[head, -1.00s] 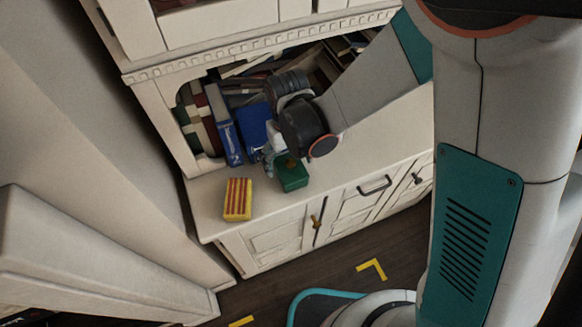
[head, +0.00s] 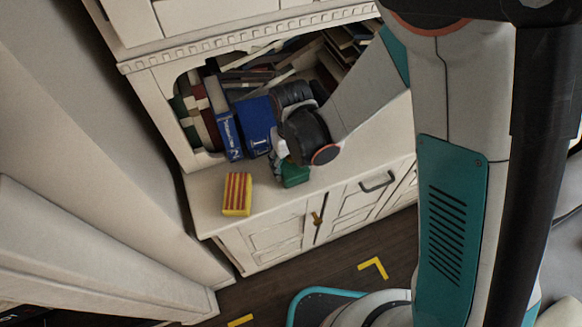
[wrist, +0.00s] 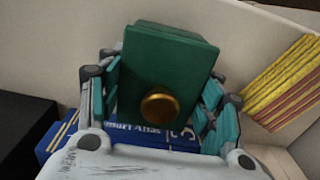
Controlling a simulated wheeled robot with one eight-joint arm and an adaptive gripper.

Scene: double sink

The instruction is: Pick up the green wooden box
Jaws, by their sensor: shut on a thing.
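The green wooden box (head: 295,174) is at the front of the white cabinet's counter, partly hidden behind my gripper in the head view. In the wrist view the green box (wrist: 168,75) shows a round brass knob and sits between the two fingers. My gripper (wrist: 165,100) is shut on it, one finger on each side. In the head view my gripper (head: 279,166) reaches down to the box from above. I cannot tell whether the box is clear of the counter.
A yellow and red striped box (head: 237,194) lies on the counter (head: 205,200) to the left. Blue books (head: 256,124) and other books fill the niche behind. Cabinet doors with handles (head: 376,182) are below the counter.

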